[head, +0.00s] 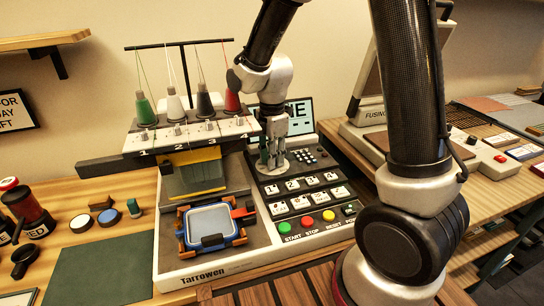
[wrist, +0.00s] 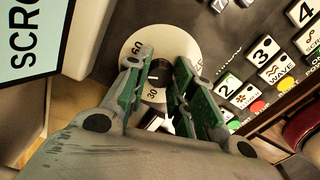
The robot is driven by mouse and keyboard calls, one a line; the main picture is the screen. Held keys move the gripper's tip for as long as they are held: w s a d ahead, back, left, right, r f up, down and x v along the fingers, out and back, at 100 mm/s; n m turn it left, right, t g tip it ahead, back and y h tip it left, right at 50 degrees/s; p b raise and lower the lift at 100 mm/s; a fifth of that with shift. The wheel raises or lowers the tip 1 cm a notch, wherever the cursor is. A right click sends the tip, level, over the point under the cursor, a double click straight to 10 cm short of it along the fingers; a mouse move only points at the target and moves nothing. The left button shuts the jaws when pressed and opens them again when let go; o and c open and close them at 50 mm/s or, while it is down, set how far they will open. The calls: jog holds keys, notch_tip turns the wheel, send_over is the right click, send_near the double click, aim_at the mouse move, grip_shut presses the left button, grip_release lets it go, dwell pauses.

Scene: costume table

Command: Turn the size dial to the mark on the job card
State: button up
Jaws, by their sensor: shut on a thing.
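The size dial is a round white disc (wrist: 163,40) with black numbers around its rim and a dark knob (wrist: 158,72) at its middle. In the head view the dial (head: 270,170) sits on the machine's dark panel, mostly behind my gripper (head: 272,152). In the wrist view my gripper (wrist: 160,75) has its green-padded fingers on both sides of the knob, shut on it. I cannot make out a job card for certain in either view.
The embroidery machine (head: 215,265) has thread cones above and a blue hoop (head: 241,236) in front. Numbered keys (head: 292,186) and coloured buttons (head: 307,222) lie close to the dial. A screen (head: 299,115) stands behind it. A heat press (head: 370,130) stands at the right.

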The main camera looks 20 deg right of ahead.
jog(key=o, duration=1.1)
jog(key=shift+c, duration=0.2)
notch_tip(320, 180, up, 12)
